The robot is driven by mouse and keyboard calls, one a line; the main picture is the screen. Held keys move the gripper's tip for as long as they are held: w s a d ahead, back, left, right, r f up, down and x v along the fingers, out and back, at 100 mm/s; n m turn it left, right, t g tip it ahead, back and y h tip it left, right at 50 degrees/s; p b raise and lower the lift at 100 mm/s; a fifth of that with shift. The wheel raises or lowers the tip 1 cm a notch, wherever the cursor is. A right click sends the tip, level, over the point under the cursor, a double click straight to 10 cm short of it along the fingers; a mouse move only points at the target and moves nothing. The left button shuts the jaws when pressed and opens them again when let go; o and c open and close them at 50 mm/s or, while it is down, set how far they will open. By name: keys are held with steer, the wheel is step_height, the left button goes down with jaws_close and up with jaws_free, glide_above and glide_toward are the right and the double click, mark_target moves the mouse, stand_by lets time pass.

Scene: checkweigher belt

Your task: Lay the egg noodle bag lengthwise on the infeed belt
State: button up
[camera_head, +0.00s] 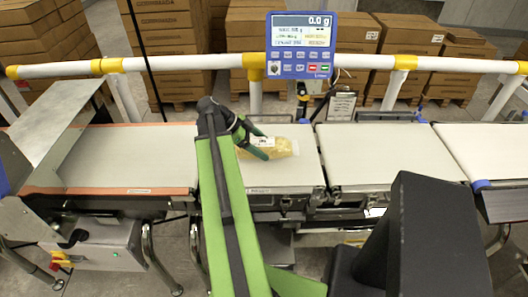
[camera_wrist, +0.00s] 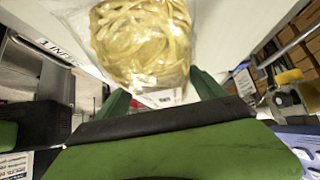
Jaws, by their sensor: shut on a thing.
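The egg noodle bag (camera_head: 281,147) is a clear bag of yellow noodles with a white label. My gripper (camera_head: 257,147) is shut on it, at the bag's left part in the head view. There the bag appears over the left part of the middle belt (camera_head: 300,175); I cannot tell whether it touches. In the wrist view the bag (camera_wrist: 142,42) sits beyond and between the green fingers (camera_wrist: 160,95). A partly hidden label (camera_wrist: 52,50) beginning "1 INFE" shows beside it. An orange-edged belt (camera_head: 120,160) lies to the left and is bare.
A blue display (camera_head: 300,45) reading 0.0 g stands above the white rail (camera_head: 190,63) behind the belts. Two more belts to the right, grey (camera_head: 385,150) and white (camera_head: 490,150), look clear. A sloping metal plate (camera_head: 60,120) stands at the far left.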

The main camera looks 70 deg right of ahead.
step_height(320, 180, down, 4)
steer(key=b, duration=0.4)
steer(key=shift+f, duration=0.1)
steer(key=shift+r, duration=0.2)
steer(key=o, duration=2)
steer(key=p+v, duration=0.8)
steer(key=v, duration=0.3)
steer(key=shift+s+d+r, duration=0.1)
steer(key=shift+s+r, duration=0.05)
steer(key=shift+s, duration=0.05)
steer(key=shift+w+a+r+p, duration=0.25)
steer(key=shift+w+p, duration=0.1)
steer(key=shift+w, duration=0.1)
